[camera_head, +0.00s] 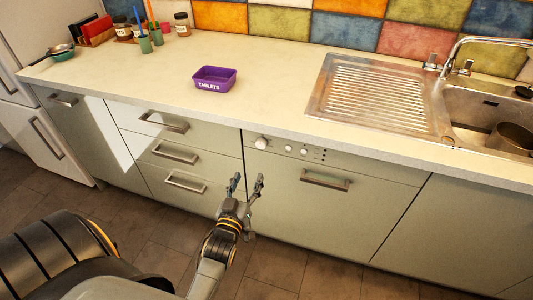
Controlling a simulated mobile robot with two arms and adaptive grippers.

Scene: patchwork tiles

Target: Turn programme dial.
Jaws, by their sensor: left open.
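The programme dial (261,143) is a small round pale knob at the left end of the dishwasher's control strip, just under the worktop edge. The dishwasher front (330,213) is shut and has a bar handle (325,180). Small buttons (304,152) sit to the right of the dial. My left gripper (246,181) is open and empty, with its two fingers pointing up. In the picture it is a little below and left of the dial, apart from it. The dial's markings are too small to read. My right gripper is not in view.
Drawers with bar handles (178,157) are left of the dishwasher. On the worktop (270,85) stands a purple tablets tub (214,80). A steel sink (490,110) with drainer (370,95) is at right. The tiled floor (140,225) is clear.

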